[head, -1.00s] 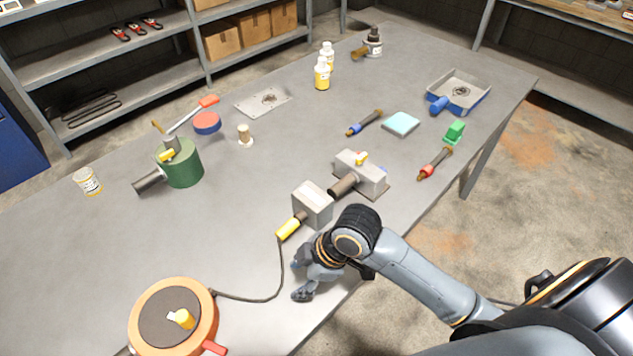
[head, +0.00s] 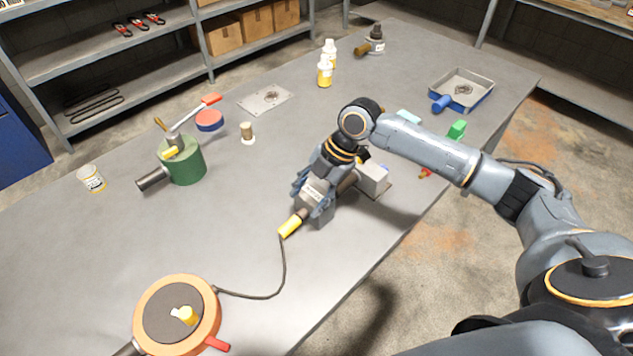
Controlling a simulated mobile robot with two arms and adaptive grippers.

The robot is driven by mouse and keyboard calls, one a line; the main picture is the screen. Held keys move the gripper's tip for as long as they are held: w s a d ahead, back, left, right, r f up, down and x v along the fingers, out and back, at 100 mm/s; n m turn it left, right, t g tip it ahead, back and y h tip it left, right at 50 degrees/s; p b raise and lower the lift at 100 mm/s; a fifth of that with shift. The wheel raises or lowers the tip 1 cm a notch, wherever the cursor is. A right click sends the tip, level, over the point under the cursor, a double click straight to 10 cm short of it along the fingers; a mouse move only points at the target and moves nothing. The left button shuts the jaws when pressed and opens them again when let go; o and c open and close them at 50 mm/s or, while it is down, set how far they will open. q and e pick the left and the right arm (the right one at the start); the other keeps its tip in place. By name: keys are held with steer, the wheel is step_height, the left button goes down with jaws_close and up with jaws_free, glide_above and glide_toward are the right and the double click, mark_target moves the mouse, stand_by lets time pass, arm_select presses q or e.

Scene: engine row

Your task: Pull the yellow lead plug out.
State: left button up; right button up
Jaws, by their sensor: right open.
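The yellow lead plug (head: 290,227) is on the near left side of a grey box (head: 320,219), joined to it by a short dark neck. A dark lead (head: 283,268) runs from the plug to the round orange reel (head: 205,333). My right gripper (head: 314,200) is open over the grey box, with a finger on either side of it, up and right of the plug. I cannot tell whether the fingers touch the box. My left gripper is out of view.
A grey block (head: 374,178) with a dark cylinder stands right of the box, partly behind my right arm. A green canister (head: 188,166) stands at left. A blue-handled tray (head: 485,97) is at the far right. The table left of the plug is clear.

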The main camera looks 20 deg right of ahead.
mark_target(293, 222)
steer(key=p+x, duration=0.1)
steer(key=x, duration=0.8)
steer(key=shift+p, duration=0.4)
steer(key=shift+c, duration=0.2)
jaws_close()
